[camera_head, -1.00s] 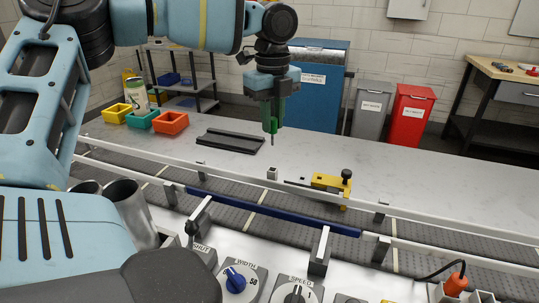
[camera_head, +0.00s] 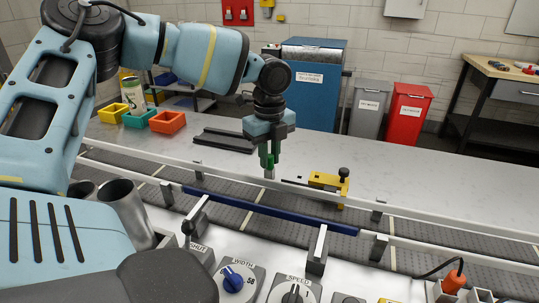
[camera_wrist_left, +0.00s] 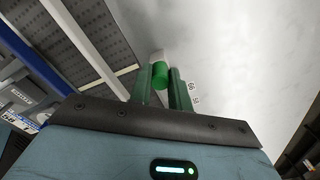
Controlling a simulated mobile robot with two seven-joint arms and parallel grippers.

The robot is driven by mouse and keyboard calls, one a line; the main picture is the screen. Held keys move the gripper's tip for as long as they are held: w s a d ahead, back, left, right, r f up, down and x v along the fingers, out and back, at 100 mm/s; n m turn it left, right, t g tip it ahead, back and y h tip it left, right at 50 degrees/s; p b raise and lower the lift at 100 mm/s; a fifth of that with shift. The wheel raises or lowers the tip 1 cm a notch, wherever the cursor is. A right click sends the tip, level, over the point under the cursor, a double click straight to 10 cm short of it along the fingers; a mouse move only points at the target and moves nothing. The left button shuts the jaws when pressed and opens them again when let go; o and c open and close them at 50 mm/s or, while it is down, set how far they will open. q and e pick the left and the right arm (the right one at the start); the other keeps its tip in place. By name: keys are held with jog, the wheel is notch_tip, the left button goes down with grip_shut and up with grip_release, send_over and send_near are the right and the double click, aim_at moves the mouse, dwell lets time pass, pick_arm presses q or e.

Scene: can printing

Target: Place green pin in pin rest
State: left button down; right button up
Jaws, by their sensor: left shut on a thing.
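My left gripper (camera_head: 268,162) is shut on the green pin (camera_head: 270,161) and points straight down at the rail side of the grey table. The pin's green head also shows between the fingers in the left wrist view (camera_wrist_left: 160,75). The pin rest, a small pale block (camera_head: 269,174), is directly under the fingertips. It shows just beyond the pin head in the left wrist view (camera_wrist_left: 157,56). The pin's thin shaft is hidden, so I cannot tell how deep it sits in the rest. My right gripper is out of view.
A yellow clamp-like fixture (camera_head: 328,181) with a black knob stands just right of the gripper. A dark tray (camera_head: 224,140) and coloured bins (camera_head: 167,122) lie to the left. The conveyor with guide rails (camera_head: 225,210) runs in front. The table's right side is clear.

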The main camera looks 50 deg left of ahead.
aim_at(270, 156)
pick_arm(q)
jog(key=shift+f, duration=0.15)
jog(key=c, duration=1.3)
grip_release()
notch_tip(270, 156, up, 12)
